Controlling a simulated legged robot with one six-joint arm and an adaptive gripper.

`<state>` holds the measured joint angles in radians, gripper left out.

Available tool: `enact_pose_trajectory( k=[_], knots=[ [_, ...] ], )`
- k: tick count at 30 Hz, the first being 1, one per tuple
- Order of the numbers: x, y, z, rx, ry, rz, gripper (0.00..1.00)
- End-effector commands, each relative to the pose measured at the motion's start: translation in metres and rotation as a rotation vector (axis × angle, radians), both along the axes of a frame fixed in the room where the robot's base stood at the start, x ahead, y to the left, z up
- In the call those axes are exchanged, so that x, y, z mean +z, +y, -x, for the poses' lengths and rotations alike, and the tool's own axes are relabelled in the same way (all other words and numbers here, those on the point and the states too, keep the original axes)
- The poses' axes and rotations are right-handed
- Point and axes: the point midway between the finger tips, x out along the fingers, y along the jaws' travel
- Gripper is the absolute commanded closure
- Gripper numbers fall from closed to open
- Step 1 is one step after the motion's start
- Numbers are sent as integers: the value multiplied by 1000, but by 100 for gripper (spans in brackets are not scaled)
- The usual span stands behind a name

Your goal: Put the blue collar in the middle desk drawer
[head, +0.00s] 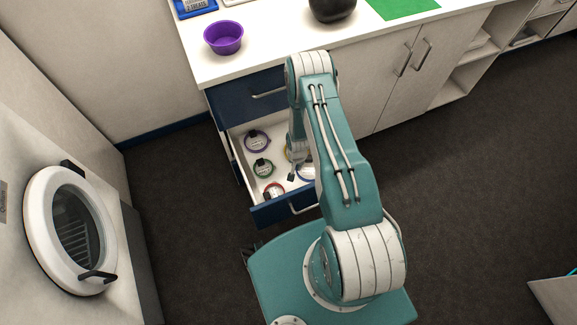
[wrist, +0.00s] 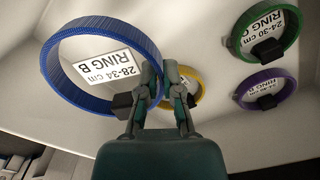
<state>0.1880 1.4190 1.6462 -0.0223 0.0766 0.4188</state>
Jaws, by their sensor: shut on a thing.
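The blue collar (wrist: 66,84) is a ring with a black buckle, around a label reading RING B, 28-34 cm, in the wrist view. My gripper (wrist: 160,76) is shut on the right side of its band. In the head view a bit of the blue collar (head: 304,175) shows beside my arm, over the open drawer; the arm hides the rest. The open drawer (head: 272,212) has a white inside and a navy front, and sits below a shut navy drawer (head: 236,98). I cannot tell whether the collar touches the drawer floor.
Inside the open drawer lie a purple collar (head: 248,148), a green collar (head: 257,175), a red collar (head: 266,190) and a yellow collar (wrist: 199,88). A purple bowl (head: 223,38) stands on the desk top. A round-doored machine (head: 38,240) is at the left.

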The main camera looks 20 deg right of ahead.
Motion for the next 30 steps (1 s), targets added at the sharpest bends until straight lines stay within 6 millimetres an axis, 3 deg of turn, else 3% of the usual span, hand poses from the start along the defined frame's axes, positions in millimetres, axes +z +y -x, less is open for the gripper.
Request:
enact_pose_trajectory(
  k=[3, 15, 28, 29, 30],
  knots=[
    [-23, -1, 1, -1, 2, -1, 100],
    [-70, 0, 0, 2, 1, 0, 100],
    [-79, 0, 0, 1, 1, -1, 100],
    [-80, 0, 0, 1, 1, -1, 88],
    [-79, 0, 0, 2, 1, -1, 70]
  ],
)
